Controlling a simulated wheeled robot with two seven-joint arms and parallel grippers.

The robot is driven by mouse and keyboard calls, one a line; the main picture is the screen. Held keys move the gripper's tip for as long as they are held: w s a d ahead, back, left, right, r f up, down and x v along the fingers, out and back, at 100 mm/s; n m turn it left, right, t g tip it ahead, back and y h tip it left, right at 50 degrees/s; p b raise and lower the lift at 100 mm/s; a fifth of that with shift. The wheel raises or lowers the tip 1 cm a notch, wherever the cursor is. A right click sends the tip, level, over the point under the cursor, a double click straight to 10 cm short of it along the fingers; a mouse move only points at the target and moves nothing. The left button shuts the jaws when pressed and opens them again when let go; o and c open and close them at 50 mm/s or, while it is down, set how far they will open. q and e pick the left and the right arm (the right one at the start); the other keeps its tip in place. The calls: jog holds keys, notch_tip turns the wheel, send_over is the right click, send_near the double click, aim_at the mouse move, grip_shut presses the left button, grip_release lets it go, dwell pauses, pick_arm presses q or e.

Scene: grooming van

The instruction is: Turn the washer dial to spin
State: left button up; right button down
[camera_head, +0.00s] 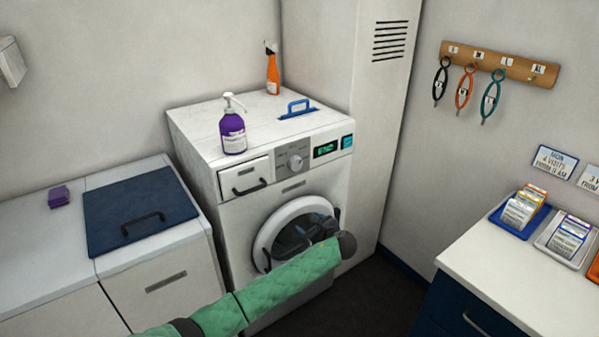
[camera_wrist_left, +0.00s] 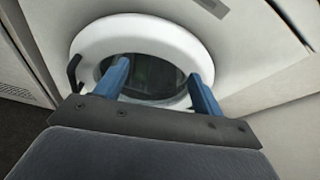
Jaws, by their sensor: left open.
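The washer (camera_head: 240,205) stands against the back wall. The dial does not show in that view. My right gripper is not in view.
A purple pump bottle (camera_head: 232,130), an orange spray bottle (camera_head: 272,70) and a blue handle (camera_head: 297,108) are on the washer top. A lit display (camera_head: 326,149) and teal button (camera_head: 347,142) sit right of the dial. A counter (camera_head: 480,262) stands at right.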

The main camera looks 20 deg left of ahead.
aim_at(297, 166)
pick_arm(q)
jog(key=w+r+m+t+y, duration=0.15)
jog(key=w+r+y, duration=0.25)
jog(key=r, duration=1.2)
jog(key=shift+m, duration=0.25)
jog(key=x, duration=0.2)
jog(key=p+x, duration=0.1)
jog(key=x, duration=0.1)
jog(key=p+x, duration=0.1)
jog(key=x, duration=0.1)
jog(key=shift+w+a+r, duration=0.15)
jog(key=shift+a+r, duration=0.15)
jog(key=shift+r, duration=0.05)
jog(key=shift+p+x, duration=0.3)
jog(key=shift+x, duration=0.6)
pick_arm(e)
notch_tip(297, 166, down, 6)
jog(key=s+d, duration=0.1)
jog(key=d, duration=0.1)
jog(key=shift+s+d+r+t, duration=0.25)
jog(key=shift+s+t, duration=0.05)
pick_arm(q)
jog(key=shift+f, duration=0.1)
jog(key=c, duration=1)
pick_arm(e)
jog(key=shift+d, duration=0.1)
pick_arm(q)
jog(key=shift+f, duration=0.1)
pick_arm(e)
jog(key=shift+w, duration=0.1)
